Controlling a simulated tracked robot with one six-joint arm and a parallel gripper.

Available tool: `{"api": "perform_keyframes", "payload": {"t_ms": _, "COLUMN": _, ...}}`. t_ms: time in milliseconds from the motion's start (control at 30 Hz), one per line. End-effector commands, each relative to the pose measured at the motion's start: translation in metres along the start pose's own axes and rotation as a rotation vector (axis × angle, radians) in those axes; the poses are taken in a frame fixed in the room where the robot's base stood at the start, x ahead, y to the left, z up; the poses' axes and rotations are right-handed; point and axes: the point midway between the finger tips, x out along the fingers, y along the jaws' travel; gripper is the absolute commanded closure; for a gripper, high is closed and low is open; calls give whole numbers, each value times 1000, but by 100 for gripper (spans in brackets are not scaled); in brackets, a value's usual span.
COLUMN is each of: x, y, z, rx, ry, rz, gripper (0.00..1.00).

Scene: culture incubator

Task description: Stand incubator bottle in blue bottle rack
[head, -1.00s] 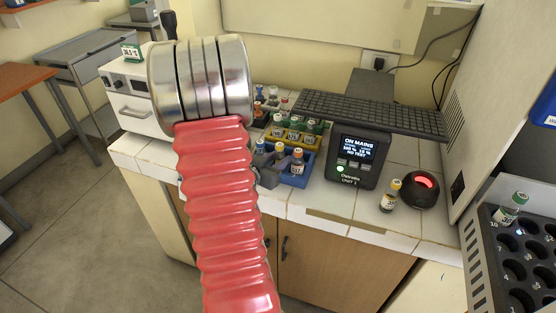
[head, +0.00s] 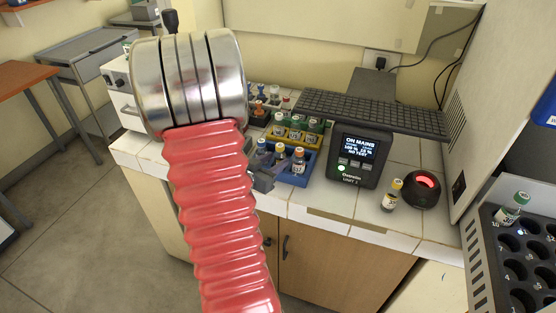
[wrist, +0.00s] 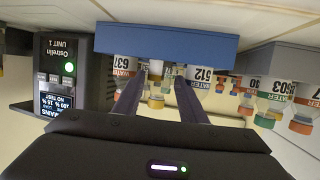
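The blue bottle rack (head: 312,163) stands on the tiled counter with bottles upright in it. An orange-capped bottle (head: 299,162) is at its right, with a yellow-capped bottle (head: 280,152) and a white-capped bottle (head: 263,147) to the left. The rack (wrist: 165,42) looks inverted in the wrist view. My gripper (wrist: 162,76) is open at the rack's front, its fingers apart with a yellow-capped bottle (wrist: 156,100) showing between them. Contact cannot be told. A green-capped bottle (head: 511,208) sits in the numbered tray at right. Which one is the incubator bottle is unclear.
Yellow (head: 318,137) and green racks stand behind the blue one. The Ostrelin unit (head: 357,157) stands to its right. A loose yellow-capped bottle (head: 391,195) is beside a round black device (head: 422,188). The numbered tray (head: 474,255) is far right. The front counter edge is clear.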

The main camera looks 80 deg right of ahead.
Motion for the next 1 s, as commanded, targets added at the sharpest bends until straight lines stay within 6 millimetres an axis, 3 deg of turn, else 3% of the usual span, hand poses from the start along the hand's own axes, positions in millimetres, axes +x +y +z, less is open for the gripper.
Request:
{"api": "perform_keyframes", "payload": {"t_ms": 100, "x": -18, "y": -1, "z": 0, "rx": -1, "ry": 1, "rz": -3, "gripper": 62}}
{"api": "perform_keyframes", "payload": {"t_ms": 333, "x": -38, "y": 0, "z": 0, "rx": 0, "ry": 1, "rz": -1, "gripper": 62}}
{"api": "perform_keyframes", "payload": {"t_ms": 1000, "x": -41, "y": 0, "z": 0, "rx": -1, "ry": 0, "rz": 0, "gripper": 62}}
